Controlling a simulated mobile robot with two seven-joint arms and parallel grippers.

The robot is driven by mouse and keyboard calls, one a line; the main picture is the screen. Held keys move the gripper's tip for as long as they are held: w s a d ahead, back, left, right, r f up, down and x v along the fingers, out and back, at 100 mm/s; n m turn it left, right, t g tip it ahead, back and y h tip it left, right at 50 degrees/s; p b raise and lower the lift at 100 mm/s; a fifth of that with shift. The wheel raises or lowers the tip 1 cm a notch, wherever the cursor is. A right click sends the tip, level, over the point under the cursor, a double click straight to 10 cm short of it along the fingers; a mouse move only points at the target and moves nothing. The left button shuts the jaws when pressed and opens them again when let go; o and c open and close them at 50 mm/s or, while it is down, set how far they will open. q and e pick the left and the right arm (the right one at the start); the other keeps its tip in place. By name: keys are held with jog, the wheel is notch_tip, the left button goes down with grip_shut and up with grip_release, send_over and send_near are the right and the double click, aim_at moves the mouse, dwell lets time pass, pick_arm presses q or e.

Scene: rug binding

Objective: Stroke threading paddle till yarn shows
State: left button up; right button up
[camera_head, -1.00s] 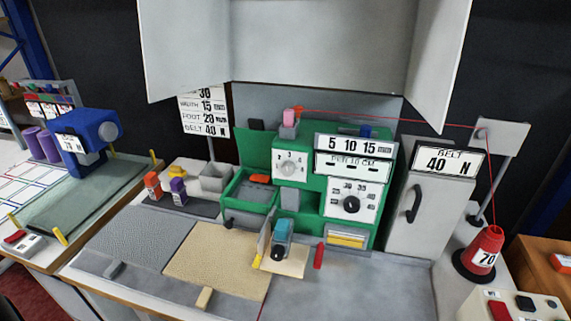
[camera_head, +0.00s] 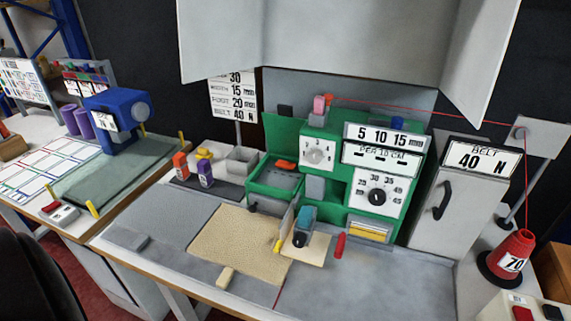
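A green machine (camera_head: 335,132) stands at the back of the grey table, with dials and a "5 10 15" panel. Red yarn (camera_head: 429,111) runs from the red cone (camera_head: 513,257) marked 70, over a post, to the pink piece (camera_head: 320,105) on the machine's top. A teal and black foot unit (camera_head: 304,227) stands at its front, with a yellow-tipped piece (camera_head: 278,244) at its left and a red lever (camera_head: 340,245) at its right. I cannot tell which part is the threading paddle. No yarn end shows clearly at the foot. Neither gripper is in view.
A beige rug piece (camera_head: 236,245) lies on the table left of the foot. A grey box (camera_head: 470,185) labelled "BELT 40 N" stands right of the machine. Orange and purple bottles (camera_head: 205,175) stand left. A blue machine (camera_head: 118,118) occupies the left bench. The front right tabletop is clear.

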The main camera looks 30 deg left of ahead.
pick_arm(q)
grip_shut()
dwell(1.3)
